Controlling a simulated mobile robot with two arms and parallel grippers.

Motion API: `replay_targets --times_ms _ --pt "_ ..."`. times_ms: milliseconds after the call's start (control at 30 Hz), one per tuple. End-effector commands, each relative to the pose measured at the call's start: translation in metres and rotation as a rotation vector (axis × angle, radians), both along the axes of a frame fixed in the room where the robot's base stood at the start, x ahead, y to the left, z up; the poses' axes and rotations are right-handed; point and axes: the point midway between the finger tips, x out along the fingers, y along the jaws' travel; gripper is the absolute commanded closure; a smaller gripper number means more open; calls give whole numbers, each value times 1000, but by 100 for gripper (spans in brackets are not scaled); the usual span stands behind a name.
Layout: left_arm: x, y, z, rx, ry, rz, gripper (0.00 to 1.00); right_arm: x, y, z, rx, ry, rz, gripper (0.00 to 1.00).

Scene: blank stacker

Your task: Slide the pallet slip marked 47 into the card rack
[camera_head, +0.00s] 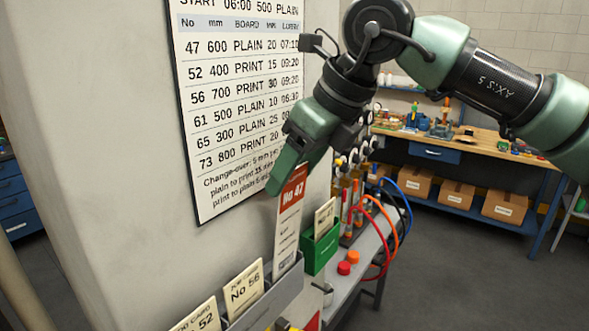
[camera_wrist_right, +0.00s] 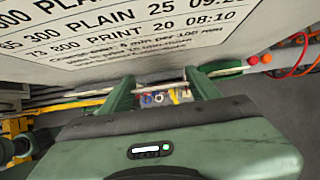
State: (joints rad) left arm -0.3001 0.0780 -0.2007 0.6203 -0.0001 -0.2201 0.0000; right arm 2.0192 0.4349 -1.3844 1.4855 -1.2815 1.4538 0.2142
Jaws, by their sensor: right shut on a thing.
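The pallet slip (camera_head: 287,228) is a tall white card with a red band marked No 47. My right gripper (camera_head: 288,178) is shut on its top end and holds it nearly upright, close to the wall panel. The grey card rack (camera_head: 262,306) is below. The slip's lower end reaches the rack's right end, but I cannot tell how deep it sits. Cards No 52 (camera_head: 200,318) and No 56 (camera_head: 245,288) stand in the rack to the left. In the wrist view my right gripper's fingers (camera_wrist_right: 162,92) point down along the panel. My left gripper is out of view.
A green holder (camera_head: 321,247) with a pale card stands just right of the slip. A printed schedule (camera_head: 240,105) hangs on the panel behind. Orange caps (camera_head: 348,262) and coloured hoses lie on the bench to the right. A workbench with cardboard boxes (camera_head: 457,195) is farther back.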

Motion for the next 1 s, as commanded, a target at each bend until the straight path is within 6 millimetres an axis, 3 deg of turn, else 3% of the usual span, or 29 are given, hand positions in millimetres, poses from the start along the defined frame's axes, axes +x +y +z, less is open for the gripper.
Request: replay_targets --times_ms 700,1000 --pt "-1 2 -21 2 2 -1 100 0 0 -23 0 0 0 98" --pt "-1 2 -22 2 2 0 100 0 0 -24 0 0 0 98"
